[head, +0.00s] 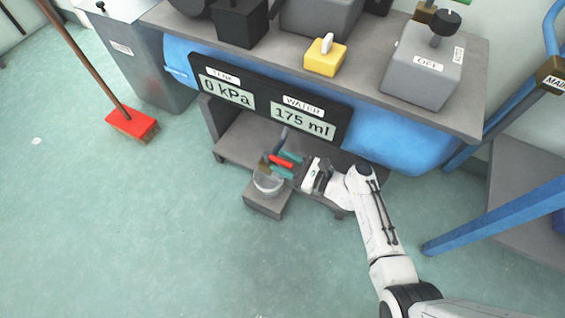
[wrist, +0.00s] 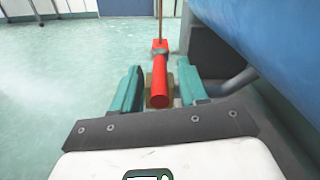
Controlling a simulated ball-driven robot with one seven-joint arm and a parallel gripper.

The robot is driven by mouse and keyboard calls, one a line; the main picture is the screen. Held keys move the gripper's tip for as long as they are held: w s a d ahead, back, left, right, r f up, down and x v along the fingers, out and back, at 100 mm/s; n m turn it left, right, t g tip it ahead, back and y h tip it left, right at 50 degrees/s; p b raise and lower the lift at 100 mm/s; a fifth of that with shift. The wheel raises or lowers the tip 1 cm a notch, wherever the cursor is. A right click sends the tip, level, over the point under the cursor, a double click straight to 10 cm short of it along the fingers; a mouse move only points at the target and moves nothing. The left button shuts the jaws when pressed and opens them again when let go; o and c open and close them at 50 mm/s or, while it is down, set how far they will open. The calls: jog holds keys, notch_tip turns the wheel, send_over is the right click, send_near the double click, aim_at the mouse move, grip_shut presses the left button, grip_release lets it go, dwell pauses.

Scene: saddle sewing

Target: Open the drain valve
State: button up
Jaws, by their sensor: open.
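The drain valve's red handle (head: 281,162) shows low in front of the blue tank (head: 395,142). In the wrist view the red handle (wrist: 158,90) points toward my camera, with a brass-coloured body behind it. My gripper (head: 279,163) is open, with its two teal fingers on either side of the handle. In the wrist view my gripper (wrist: 160,72) shows a gap beside the handle on each side; I cannot tell whether either finger touches it. A clear bowl (head: 268,184) stands under the valve. The tank panel (head: 268,98) reads 0 kPa and water 175 ml.
The bowl stands on a grey block (head: 267,204). A grey bench (head: 420,105) overhangs the tank and carries a yellow box (head: 325,58) and a grey box marked OFF (head: 420,85). A red-headed broom (head: 132,124) stands at left. Open floor lies in front.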

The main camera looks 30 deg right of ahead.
jog(key=shift+w+a, duration=0.15)
jog(key=shift+w, duration=0.1)
jog(key=shift+c, duration=0.3)
grip_shut()
